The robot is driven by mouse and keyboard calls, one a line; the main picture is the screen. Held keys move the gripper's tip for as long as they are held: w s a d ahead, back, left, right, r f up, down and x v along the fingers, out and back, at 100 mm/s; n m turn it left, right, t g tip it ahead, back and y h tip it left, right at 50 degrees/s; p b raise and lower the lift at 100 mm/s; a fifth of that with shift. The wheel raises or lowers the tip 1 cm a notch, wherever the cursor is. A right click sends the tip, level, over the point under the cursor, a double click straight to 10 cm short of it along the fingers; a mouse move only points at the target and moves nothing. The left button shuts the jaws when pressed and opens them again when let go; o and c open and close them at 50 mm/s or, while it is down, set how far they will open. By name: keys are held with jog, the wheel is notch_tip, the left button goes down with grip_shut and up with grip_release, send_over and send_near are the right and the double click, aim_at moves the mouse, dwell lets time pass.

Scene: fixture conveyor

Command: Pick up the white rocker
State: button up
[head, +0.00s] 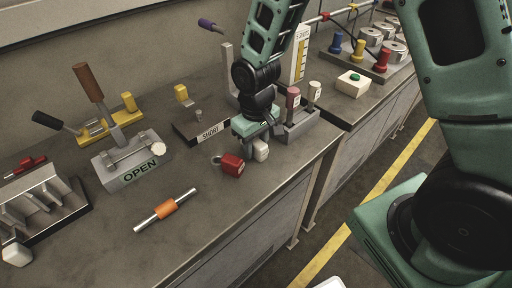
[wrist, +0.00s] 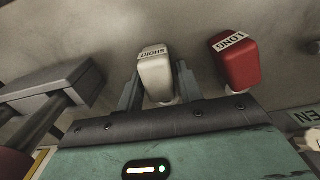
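A small white block marked SHORT (wrist: 155,73) stands between the two fingers of my gripper (wrist: 160,88) in the wrist view. It fits the look of the white rocker, though I cannot confirm its kind. The fingers lie close along both its sides; whether they press on it is unclear. In the head view the white block (head: 261,151) shows below my gripper (head: 254,134), at the bench surface near its front edge, partly hidden by the gripper. A red block marked LONG (wrist: 235,60) is just right of it in the wrist view; in the head view this red block (head: 232,165) is on the left.
A holder with red and white knobs (head: 297,124) stands close right of my gripper. The SHORT-labelled fixture (head: 205,131) and OPEN-labelled fixture (head: 134,168) stand left. An orange-banded rod (head: 166,209) lies in front.

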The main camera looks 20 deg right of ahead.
aim_at(256, 141)
grip_shut()
jog(key=shift+r, duration=0.1)
notch_tip(256, 141, up, 10)
jog(key=shift+f, duration=0.1)
dwell(0.7)
